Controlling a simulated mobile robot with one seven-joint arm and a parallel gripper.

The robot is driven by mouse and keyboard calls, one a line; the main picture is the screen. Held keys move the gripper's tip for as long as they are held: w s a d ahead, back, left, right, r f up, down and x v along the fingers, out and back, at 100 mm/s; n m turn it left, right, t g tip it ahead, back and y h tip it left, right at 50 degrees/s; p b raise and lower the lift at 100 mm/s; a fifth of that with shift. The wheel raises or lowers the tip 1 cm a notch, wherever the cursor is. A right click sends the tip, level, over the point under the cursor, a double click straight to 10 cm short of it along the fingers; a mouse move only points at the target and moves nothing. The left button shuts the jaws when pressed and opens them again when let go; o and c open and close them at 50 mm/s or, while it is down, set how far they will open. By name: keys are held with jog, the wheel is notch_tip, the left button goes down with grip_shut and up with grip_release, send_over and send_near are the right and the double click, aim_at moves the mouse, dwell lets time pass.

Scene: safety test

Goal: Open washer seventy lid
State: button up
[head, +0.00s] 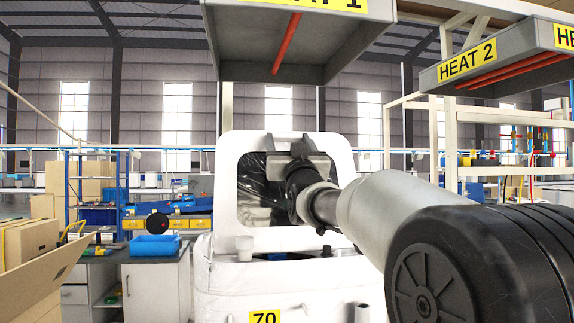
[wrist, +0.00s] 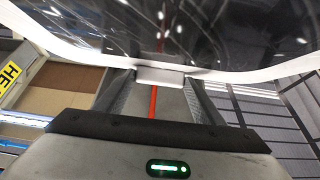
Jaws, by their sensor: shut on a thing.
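The white washer (head: 225,285) stands ahead of me in the head view, with a yellow label reading 70 (head: 264,318) on its front. Its lid (head: 229,165), a white frame around a dark clear window, stands raised and roughly upright behind the opening. My gripper (head: 290,143) is at the lid's upper edge, in front of the window. In the wrist view the gripper (wrist: 160,82) is shut on a small white handle (wrist: 160,75) at the lid's edge. My arm hides the right part of the lid and of the washer's opening.
A grey hood marked HEAT 1 (head: 330,50) hangs just above the lid. A HEAT 2 hood (head: 500,60) hangs at the right. At the left are a bench with a blue bin (head: 155,247) and an open cardboard box (head: 45,285).

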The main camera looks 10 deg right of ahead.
jog(key=shift+t, duration=0.9)
jog(key=s+b, duration=0.4)
jog(key=b, duration=0.1)
jog(key=shift+r+b, duration=0.15)
jog(key=shift+b, duration=0.2)
jog(key=shift+s+r+b, duration=0.3)
jog(key=shift+s+r, duration=0.1)
jog(key=shift+s, duration=0.05)
jog(key=o, duration=1.5)
jog(key=shift+f, duration=0.1)
jog(key=b+v, duration=0.4)
jog(key=v, duration=1.3)
jog(key=shift+f, duration=0.3)
